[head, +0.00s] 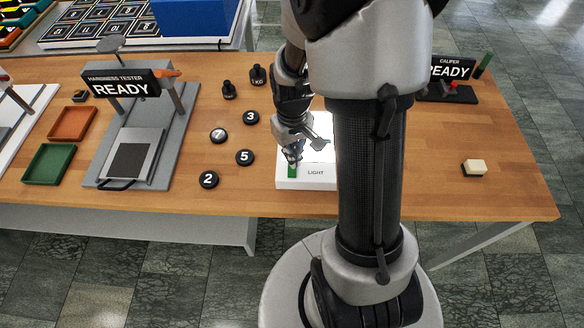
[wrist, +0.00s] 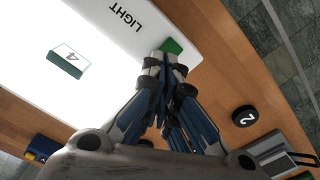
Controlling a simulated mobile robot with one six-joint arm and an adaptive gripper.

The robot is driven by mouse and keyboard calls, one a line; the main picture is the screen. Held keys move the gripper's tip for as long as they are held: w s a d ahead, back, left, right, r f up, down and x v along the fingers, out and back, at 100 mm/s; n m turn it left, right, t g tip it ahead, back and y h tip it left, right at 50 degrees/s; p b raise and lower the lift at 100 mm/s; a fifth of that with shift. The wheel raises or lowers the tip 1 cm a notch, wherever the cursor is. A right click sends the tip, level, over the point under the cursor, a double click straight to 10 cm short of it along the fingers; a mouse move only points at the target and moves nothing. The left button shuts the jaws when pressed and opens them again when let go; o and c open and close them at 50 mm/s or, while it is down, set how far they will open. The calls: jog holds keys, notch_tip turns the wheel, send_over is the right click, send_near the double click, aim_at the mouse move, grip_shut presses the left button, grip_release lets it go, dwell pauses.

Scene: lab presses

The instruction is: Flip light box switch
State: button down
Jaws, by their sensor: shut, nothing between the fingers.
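The light box (head: 312,186) is a white box labelled LIGHT on the wooden table, partly hidden behind my arm in the head view. Its top glows bright white in both views, and it fills the upper left of the wrist view (wrist: 60,30). A green switch (head: 292,171) sits at the box's front left corner; it also shows in the wrist view (wrist: 172,46). My gripper (head: 293,155) is shut and empty, with its fingertips (wrist: 165,60) right at the green switch. I cannot tell whether they touch it.
Round black weights marked 2 (head: 208,179), 5 (head: 245,157) and 3 (head: 250,118) lie left of the box. The hardness tester (head: 140,150) stands further left. A caliper station (head: 448,92) stands at right.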

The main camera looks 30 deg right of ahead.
jog(key=shift+f+b, duration=1.1)
jog(key=shift+f, duration=0.3)
dwell(0.8)
jog(key=shift+r, duration=0.1)
jog(key=shift+r+p, duration=2.95)
jog(key=shift+r, duration=0.5)
jog(key=s+a+r+t, duration=0.1)
jog(key=s+a+r, duration=0.15)
jog(key=r, duration=0.45)
jog(key=s+a+r+t, duration=0.1)
jog(key=s+a+r, duration=0.1)
jog(key=a+r, duration=0.35)
jog(key=s+a+r+t+b, duration=0.1)
jog(key=s+a+r+t, duration=0.1)
jog(key=s+r, duration=0.6)
jog(key=shift+s+a+n+t, duration=0.3)
jog(key=shift+s+a+n, duration=0.1)
jog(key=shift+s, duration=0.15)
